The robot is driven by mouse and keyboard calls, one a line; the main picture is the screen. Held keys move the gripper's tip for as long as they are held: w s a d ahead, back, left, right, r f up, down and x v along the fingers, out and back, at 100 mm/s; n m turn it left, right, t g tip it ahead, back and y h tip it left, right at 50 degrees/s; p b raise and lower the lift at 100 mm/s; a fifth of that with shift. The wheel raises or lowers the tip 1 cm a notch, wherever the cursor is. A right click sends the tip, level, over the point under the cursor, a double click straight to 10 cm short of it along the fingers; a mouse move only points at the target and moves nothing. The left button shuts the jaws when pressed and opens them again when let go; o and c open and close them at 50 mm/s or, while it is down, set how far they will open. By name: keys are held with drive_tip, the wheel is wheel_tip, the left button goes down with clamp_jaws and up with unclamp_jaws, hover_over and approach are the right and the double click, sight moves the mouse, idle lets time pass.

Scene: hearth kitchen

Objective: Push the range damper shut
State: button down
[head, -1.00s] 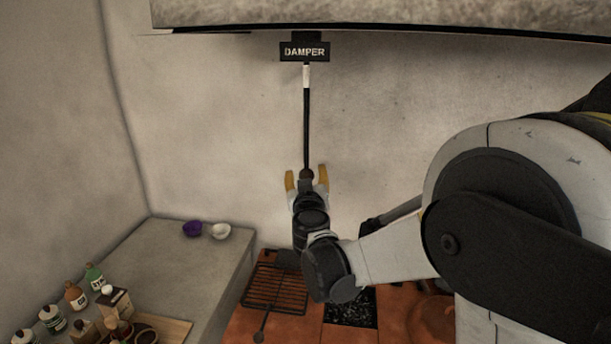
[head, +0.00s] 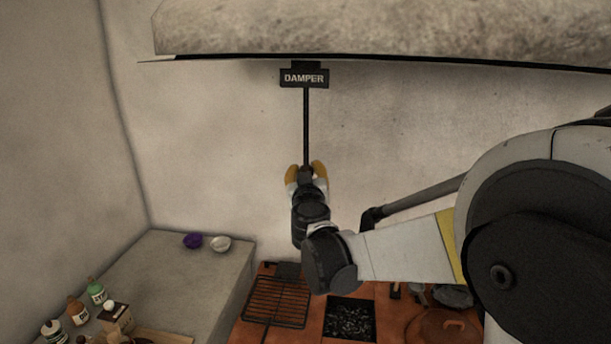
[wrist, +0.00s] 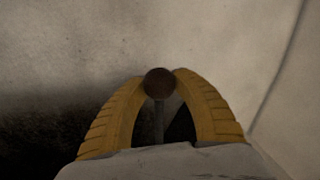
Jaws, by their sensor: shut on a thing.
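The damper is a thin dark rod (head: 306,125) hanging down the wall below a black plate (head: 304,78) marked DAMPER, under the stone hood. No white band shows on the rod below the plate. A round brown knob (wrist: 160,82) is at the rod's lower end. My gripper (head: 306,169) is at the knob, with its yellow fingers closed on it from both sides. In the wrist view the fingertips touch the knob's sides, and part of the rod shows between the fingers.
The stone hood (head: 380,32) overhangs the plate. Below are a grill rack (head: 277,302), a coal bed (head: 350,318) and a lidded pot (head: 442,329) on orange tiles. The wall around the rod is clear.

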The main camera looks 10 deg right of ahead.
drive_tip(key=c, duration=1.3)
unclamp_jaws()
drive_tip(key=o, duration=0.4)
drive_tip(key=shift+s+r, duration=0.15)
drive_tip(key=shift+s, duration=0.1)
drive_tip(key=shift+c, duration=0.2)
drive_tip(key=shift+w, duration=0.1)
drive_tip(key=v, duration=1.2)
